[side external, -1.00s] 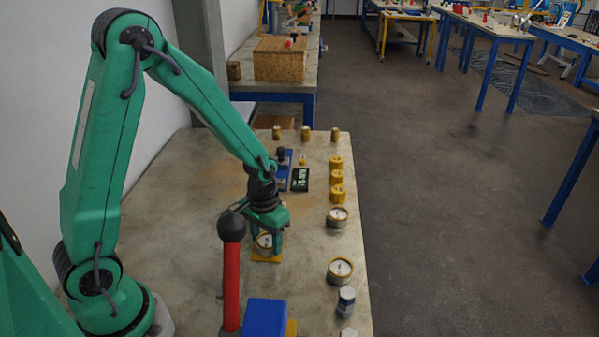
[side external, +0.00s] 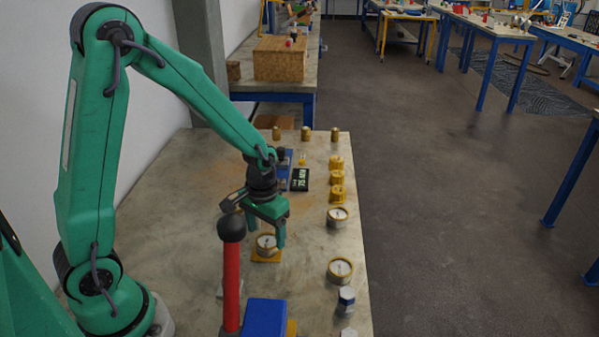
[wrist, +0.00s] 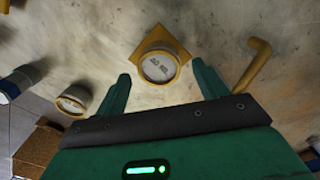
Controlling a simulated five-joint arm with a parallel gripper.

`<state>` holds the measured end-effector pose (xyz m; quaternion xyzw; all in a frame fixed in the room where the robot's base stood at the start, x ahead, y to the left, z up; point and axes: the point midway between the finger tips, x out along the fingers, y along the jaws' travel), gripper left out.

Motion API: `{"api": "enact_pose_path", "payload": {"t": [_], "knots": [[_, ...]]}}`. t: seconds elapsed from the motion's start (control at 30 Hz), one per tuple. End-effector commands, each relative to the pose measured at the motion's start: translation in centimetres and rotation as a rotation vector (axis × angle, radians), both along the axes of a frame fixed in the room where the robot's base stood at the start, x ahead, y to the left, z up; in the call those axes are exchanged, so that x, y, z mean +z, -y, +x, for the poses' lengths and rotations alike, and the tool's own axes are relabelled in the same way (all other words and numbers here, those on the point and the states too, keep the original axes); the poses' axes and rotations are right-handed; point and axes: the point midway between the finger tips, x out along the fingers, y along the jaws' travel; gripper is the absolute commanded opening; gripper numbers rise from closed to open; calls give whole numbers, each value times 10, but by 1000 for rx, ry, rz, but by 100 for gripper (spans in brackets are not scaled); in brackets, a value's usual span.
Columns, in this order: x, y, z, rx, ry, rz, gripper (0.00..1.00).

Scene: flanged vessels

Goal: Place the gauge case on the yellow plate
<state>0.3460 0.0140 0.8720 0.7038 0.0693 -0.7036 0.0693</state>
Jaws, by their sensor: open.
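A round gauge case (side external: 266,244) with a white dial and brass-coloured rim sits on the yellow plate (side external: 264,259) on the table. In the wrist view the gauge case (wrist: 158,67) lies on the yellow plate (wrist: 165,40), whose corners show around it. My gripper (side external: 265,236) is open just above the gauge case and apart from it. In the wrist view my two green fingers (wrist: 162,77) stand wide on either side, with nothing between them touching.
Two more gauges (side external: 338,216) (side external: 340,269) stand along the right table edge, with several yellow fittings (side external: 337,177) behind them. A red lever with a black knob (side external: 231,255) rises in front. A small display (side external: 300,180) stands behind my gripper.

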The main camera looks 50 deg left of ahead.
Motion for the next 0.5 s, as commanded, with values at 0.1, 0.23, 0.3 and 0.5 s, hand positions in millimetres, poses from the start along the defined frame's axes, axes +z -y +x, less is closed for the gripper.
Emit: {"api": "enact_pose_path", "payload": {"t": [0.1,0.23,0.3,0.5], "knots": [[18,0,1,0,5,0,71],[37,0,1,0,5,0,71],[48,0,1,0,5,0,71],[76,0,1,0,4,0,71]]}}
